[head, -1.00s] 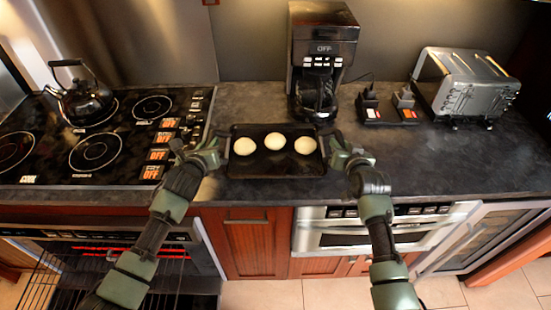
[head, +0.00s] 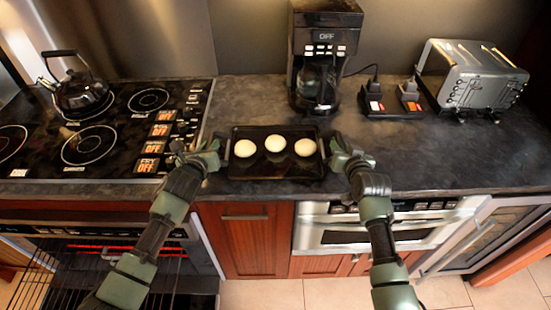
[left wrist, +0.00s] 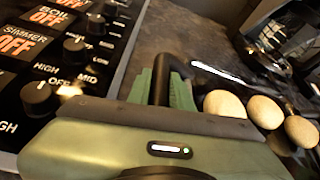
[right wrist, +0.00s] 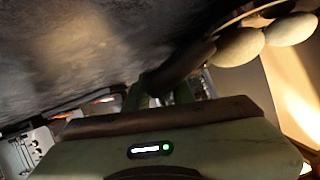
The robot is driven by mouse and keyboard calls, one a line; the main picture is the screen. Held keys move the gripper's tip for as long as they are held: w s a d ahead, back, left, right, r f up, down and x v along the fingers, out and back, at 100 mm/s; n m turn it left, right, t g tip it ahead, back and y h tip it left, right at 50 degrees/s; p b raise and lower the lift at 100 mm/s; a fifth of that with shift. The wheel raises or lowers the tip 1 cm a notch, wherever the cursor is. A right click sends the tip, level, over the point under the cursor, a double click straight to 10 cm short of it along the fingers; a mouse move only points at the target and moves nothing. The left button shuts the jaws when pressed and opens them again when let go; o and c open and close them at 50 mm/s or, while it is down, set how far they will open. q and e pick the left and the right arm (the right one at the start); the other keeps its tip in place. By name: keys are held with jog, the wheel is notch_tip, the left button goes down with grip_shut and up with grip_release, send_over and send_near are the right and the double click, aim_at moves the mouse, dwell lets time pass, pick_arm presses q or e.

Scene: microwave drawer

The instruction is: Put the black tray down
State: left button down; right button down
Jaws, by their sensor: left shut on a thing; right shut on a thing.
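The black tray (head: 275,170) is level at the front of the dark counter, with three pale round dough pieces (head: 275,143) in a row on it. My left gripper (head: 222,152) is shut on the tray's left handle; the handle also shows between its fingers in the left wrist view (left wrist: 168,85). My right gripper (head: 333,152) is shut on the right handle, which is dark and partly hidden in the right wrist view (right wrist: 170,80). From the head view I cannot tell whether the tray's underside touches the counter.
A coffee maker (head: 322,55) stands behind the tray. A toaster (head: 478,80) and plugged outlets (head: 392,102) are at the right. The stove (head: 105,130) with a black kettle (head: 78,90) is left. The oven (head: 110,262) below is open. Counter (head: 440,165) right of the tray is clear.

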pick_arm(q)
jog(key=c, duration=1.5)
grip_release()
jog(key=shift+a+f, duration=0.1)
jog(key=shift+a, duration=0.3)
pick_arm(e)
jog(key=c, duration=1.4)
grip_release()
jog(key=shift+d+f, duration=0.15)
jog(key=shift+d, duration=0.2)
jog(key=shift+c, duration=0.2)
pick_arm(q)
jog(key=shift+o, duration=1.1)
jog(key=shift+d, duration=0.1)
pick_arm(e)
jog(key=shift+o, duration=1.3)
pick_arm(q)
jog(key=shift+s+d, duration=0.1)
pick_arm(e)
jog(key=shift+s+a, duration=0.1)
jog(key=shift+a, duration=0.1)
